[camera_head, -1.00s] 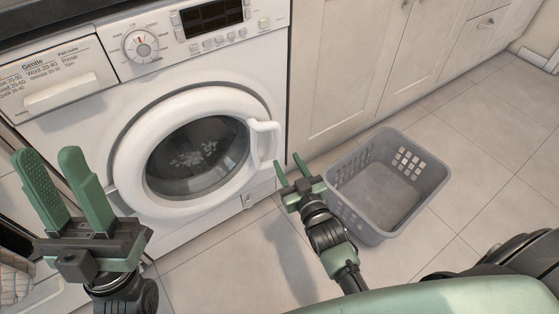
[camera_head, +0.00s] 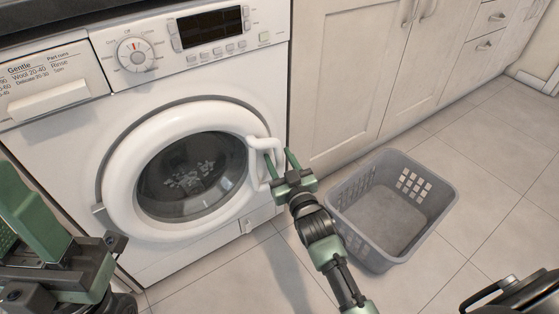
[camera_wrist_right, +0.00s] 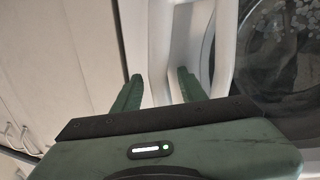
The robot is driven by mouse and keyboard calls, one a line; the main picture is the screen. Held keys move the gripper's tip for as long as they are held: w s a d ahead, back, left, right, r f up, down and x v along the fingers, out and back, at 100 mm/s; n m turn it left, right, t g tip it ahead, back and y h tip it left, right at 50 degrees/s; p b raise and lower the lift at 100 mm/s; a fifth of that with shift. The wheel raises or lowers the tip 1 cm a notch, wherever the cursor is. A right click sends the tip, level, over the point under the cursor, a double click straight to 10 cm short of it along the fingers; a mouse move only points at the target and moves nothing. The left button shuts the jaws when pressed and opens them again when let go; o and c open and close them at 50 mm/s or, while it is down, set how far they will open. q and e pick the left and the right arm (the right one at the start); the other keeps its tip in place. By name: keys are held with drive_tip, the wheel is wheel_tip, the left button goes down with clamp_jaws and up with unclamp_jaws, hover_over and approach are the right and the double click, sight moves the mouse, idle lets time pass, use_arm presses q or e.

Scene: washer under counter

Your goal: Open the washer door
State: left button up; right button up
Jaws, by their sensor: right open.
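The white washer (camera_head: 75,160) stands under the dark counter, and its round door (camera_head: 118,195) looks shut. The white door handle (camera_head: 253,165) is at the door's right side. My right gripper (camera_head: 277,153) is open at the handle, its fingers pointing toward the washer. In the right wrist view the open fingers (camera_wrist_right: 160,85) lie on either side of the white handle bar (camera_wrist_right: 157,45); I cannot tell whether they touch it. My left gripper (camera_head: 22,215) is at the lower left, partly cut off, with its fingers apart and nothing seen between them.
A grey laundry basket (camera_head: 352,222) stands on the tiled floor right of my right arm. Pale cupboards (camera_head: 345,75) stand right of the washer.

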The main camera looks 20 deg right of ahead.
clamp_jaws()
idle(1.4)
